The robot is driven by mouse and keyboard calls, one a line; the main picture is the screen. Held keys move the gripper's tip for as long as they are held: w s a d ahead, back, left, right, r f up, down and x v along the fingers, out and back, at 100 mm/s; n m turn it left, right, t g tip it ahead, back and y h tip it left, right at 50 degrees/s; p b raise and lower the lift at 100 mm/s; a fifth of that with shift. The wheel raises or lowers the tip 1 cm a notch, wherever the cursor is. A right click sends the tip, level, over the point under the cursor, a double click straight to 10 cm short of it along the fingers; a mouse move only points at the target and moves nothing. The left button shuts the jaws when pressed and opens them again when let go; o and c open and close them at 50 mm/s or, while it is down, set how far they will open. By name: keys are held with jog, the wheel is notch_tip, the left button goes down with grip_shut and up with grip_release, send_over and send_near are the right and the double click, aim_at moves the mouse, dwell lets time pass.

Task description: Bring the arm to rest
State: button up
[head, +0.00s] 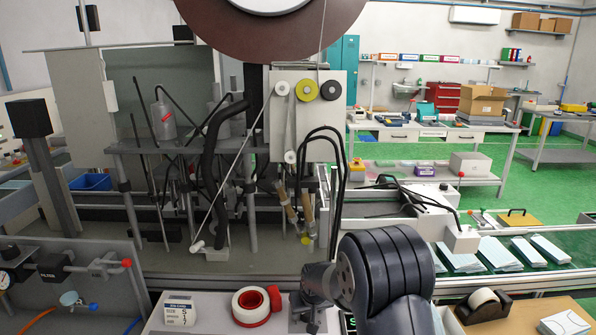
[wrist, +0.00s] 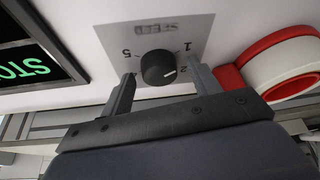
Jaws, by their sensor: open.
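My gripper (wrist: 162,70) is open in the wrist view. Its two fingers stand on either side of a round black knob (wrist: 158,67), with a visible gap on each side. The knob sits on a grey plate (wrist: 183,32) marked with numbers, fixed to a white panel. In the head view my arm reaches down at the bottom middle, and my gripper (head: 307,318) is low over the white panel, partly cut off by the frame edge. The knob cannot be made out there.
A red and white ring-shaped roll (head: 251,306) lies left of my gripper, close to one finger in the wrist view (wrist: 285,65). A lit green display (wrist: 30,62) is beside the plate. A tape dispenser (head: 483,305) stands right of my arm. The machine (head: 230,160) rises behind.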

jog(key=shift+m+h, duration=0.3)
jog(key=shift+m, duration=0.7)
